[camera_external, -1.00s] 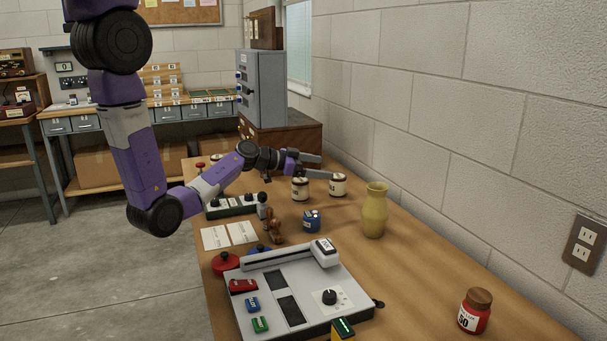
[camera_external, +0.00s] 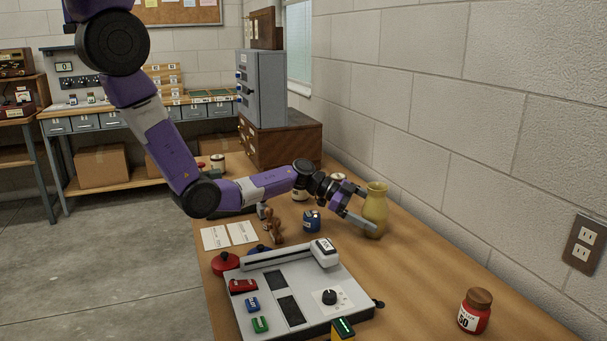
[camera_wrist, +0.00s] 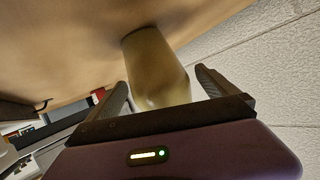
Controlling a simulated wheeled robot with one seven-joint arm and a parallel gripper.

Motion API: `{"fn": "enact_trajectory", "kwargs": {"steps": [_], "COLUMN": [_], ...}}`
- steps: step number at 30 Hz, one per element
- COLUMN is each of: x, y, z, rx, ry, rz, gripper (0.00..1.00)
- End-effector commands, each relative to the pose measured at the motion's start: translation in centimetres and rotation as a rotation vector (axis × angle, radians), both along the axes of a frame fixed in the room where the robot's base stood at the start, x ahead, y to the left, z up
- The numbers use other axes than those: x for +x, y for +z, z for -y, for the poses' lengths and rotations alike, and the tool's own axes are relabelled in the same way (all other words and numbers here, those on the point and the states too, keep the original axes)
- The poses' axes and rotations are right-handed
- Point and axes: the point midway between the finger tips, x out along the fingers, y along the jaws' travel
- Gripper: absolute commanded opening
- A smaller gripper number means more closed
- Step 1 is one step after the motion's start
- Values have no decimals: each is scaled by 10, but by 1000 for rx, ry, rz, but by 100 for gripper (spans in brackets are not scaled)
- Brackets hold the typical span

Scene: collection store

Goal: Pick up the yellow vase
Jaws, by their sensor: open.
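The yellow vase (camera_external: 376,212) stands upright on the wooden table near the wall. My gripper (camera_external: 364,208) is open at the vase, with its fingers reaching to the vase's left side in the external view. In the wrist view, the vase (camera_wrist: 155,68) lies between the two spread fingers of my gripper (camera_wrist: 162,90). I cannot tell whether either finger touches it.
A blue tin (camera_external: 311,221) and a brown figurine (camera_external: 272,228) stand left of the vase. A grey device (camera_external: 300,290) fills the table's front, and a red jar (camera_external: 474,311) stands at the right. The wall (camera_external: 450,140) is close behind the vase.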

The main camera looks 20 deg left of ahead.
Motion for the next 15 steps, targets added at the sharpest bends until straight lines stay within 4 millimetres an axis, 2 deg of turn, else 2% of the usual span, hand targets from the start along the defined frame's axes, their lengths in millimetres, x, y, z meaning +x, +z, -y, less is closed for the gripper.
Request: {"fn": "enact_trajectory", "kwargs": {"steps": [3, 11, 15], "x": [0, 1, 1], "y": [-3, -5, -5], "z": [8, 9, 9], "rx": [0, 1, 1], "ry": [-1, 1, 1], "rz": [-1, -1, -1], "gripper": [97, 95, 68]}}
